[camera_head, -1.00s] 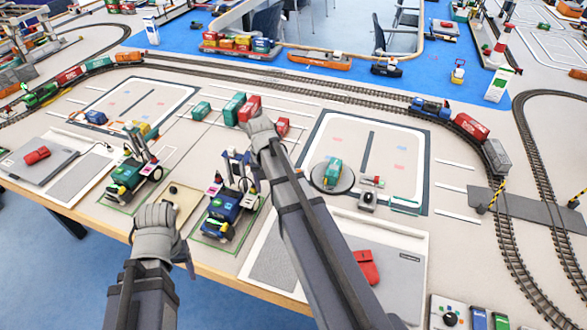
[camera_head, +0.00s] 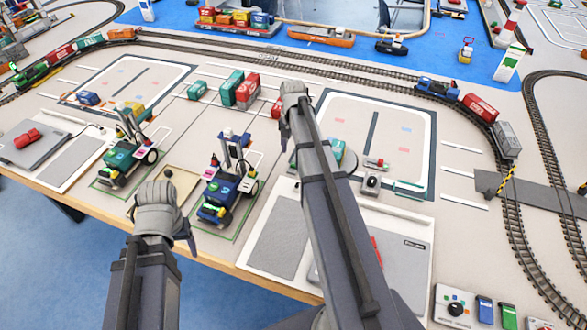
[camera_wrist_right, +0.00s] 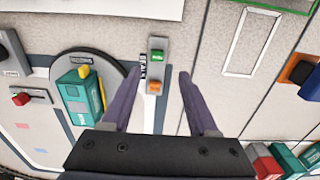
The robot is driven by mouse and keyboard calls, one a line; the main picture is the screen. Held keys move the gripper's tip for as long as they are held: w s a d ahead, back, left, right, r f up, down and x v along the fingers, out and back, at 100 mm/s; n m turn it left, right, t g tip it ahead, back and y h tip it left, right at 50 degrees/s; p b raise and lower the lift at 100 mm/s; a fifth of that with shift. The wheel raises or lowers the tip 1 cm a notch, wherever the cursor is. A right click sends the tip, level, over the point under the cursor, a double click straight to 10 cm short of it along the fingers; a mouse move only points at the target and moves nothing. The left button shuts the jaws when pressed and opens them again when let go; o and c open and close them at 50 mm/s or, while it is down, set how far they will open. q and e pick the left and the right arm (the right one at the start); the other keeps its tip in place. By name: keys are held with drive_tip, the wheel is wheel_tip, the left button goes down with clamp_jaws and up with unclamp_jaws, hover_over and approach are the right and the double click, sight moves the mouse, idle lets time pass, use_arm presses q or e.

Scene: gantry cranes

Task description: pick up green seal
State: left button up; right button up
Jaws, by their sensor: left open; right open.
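The green seal (camera_wrist_right: 158,56) is a small green block on a narrow grey holder (camera_wrist_right: 159,70) with an orange block (camera_wrist_right: 154,86) nearer my wrist. In the right wrist view my right gripper (camera_wrist_right: 158,75) is open, one finger on each side of the holder, with nothing held. In the head view my right gripper (camera_head: 294,92) is over the middle of the table. I cannot make out the seal there. My left gripper (camera_head: 160,200) is open and empty near the table's front edge, left of a blue toy vehicle (camera_head: 222,195).
A teal container on a round turntable (camera_wrist_right: 75,100) stands left of the holder in the wrist view. A red container (camera_head: 247,91) stands left of my right gripper. A green toy vehicle (camera_head: 124,160) is at the left. Railway tracks (camera_head: 300,82) cross behind.

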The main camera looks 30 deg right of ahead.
sight(293, 164)
drive_tip(key=shift+s+a+f+b, duration=0.1)
drive_tip(key=shift+s+f+b, duration=0.1)
drive_tip(key=shift+f+b, duration=0.5)
drive_tip(key=shift+s+a+f+b, duration=0.1)
drive_tip(key=shift+s+f+b, duration=0.05)
drive_tip(key=shift+f+b, duration=0.55)
drive_tip(key=shift+s+f+b, duration=0.2)
drive_tip(key=shift+f+b, duration=1)
drive_tip(key=shift+b, duration=0.05)
drive_tip(key=shift+r, duration=0.1)
clamp_jaws()
